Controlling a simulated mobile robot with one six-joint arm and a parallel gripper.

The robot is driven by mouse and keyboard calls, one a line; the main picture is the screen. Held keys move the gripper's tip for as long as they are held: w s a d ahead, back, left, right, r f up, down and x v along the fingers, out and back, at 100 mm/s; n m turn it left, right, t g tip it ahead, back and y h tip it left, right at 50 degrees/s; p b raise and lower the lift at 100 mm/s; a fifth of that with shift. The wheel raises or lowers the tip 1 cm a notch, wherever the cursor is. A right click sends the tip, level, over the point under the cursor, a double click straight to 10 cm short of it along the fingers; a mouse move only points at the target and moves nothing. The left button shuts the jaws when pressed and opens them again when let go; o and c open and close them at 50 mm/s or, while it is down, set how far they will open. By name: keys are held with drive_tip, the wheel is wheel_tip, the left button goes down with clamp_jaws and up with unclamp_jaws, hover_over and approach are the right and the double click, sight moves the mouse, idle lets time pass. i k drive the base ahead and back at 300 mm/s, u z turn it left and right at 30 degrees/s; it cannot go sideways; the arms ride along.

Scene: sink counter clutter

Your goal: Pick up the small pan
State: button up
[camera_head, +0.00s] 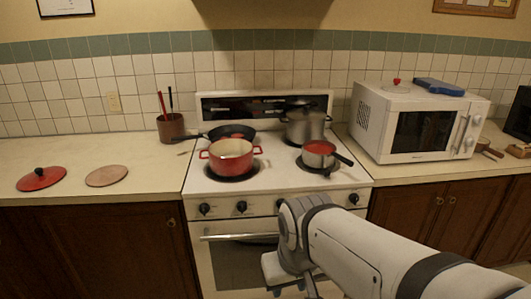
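A small pan (319,148) with a steel outside, a red inside and a dark handle sits on the front right burner of the white stove. Its handle points right and toward the front. A dark frying pan (232,132) sits on the back left burner, partly hidden by a red pot. My arm reaches in from the lower right, and my gripper (291,284) hangs low in front of the oven door, below and apart from the small pan. Its fingers are too unclear to tell whether they are open or shut.
The red pot (231,160) stands on the front left burner, and a large steel pot (306,125) stands behind the small pan. A white microwave (415,124) is close on the right. A red lid (41,179), a round board (107,176) and a utensil crock (171,128) are on the left counter.

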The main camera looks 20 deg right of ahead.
sight(329, 157)
drive_tip(key=u, duration=1.8)
drive_tip(key=i, duration=2.05)
drive_tip(key=z, duration=0.75)
drive_tip(key=k, duration=0.1)
drive_tip(key=z, duration=3.1)
drive_tip(key=i, duration=0.95)
